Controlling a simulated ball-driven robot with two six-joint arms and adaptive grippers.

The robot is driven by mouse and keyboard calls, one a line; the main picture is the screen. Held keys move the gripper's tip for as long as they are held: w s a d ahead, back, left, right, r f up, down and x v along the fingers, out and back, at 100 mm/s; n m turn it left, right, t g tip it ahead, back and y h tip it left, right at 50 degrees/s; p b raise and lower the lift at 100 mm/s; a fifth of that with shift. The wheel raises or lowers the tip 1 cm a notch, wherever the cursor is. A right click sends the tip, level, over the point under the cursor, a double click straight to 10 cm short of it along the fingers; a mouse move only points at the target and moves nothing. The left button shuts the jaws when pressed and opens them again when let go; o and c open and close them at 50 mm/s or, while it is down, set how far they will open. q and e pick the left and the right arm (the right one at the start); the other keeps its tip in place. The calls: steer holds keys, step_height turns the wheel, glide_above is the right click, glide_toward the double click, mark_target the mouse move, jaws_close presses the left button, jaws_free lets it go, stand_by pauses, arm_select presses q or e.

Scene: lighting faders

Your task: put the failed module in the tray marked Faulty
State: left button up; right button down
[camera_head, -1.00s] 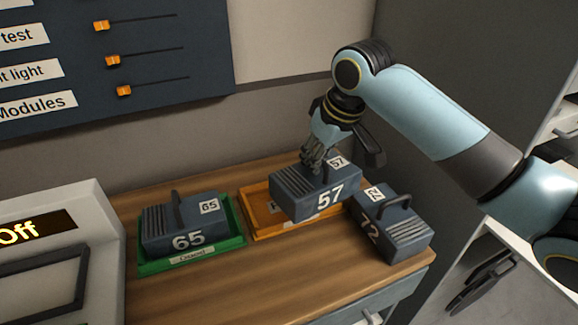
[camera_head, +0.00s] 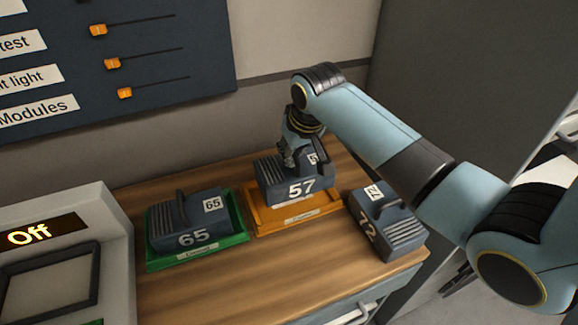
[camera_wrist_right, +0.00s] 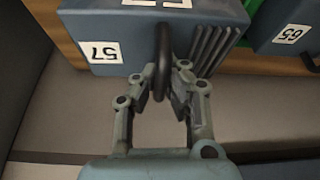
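Module 57 (camera_head: 291,190) is a dark blue box with a black handle, and it also shows in the right wrist view (camera_wrist_right: 150,45). My right gripper (camera_head: 287,160) is shut on its handle; in the right wrist view the fingers (camera_wrist_right: 160,85) close around the handle from both sides. The module is over the orange tray (camera_head: 322,209), roughly level; I cannot tell whether it touches the tray floor. The tray's front label is too small to read. Module 65 (camera_head: 187,218) sits in the green tray (camera_head: 238,228) on the left. My left gripper is not in view.
Module 72 (camera_head: 385,222) stands on the wooden top (camera_head: 290,270), right of the orange tray. A console with an "Off" display (camera_head: 30,234) is at the left. A slider panel (camera_head: 150,60) hangs on the wall. The front of the wooden top is clear.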

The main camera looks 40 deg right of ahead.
mark_target(288, 168)
steer(key=shift+w+a+f, duration=0.2)
steer(key=shift+a+f, duration=0.1)
steer(key=shift+a, duration=0.15)
steer(key=shift+f, duration=1.9)
steer(key=shift+f, duration=0.1)
steer(key=c, duration=2)
jaws_free()
steer(key=shift+s+f, duration=0.15)
steer(key=o, duration=0.5)
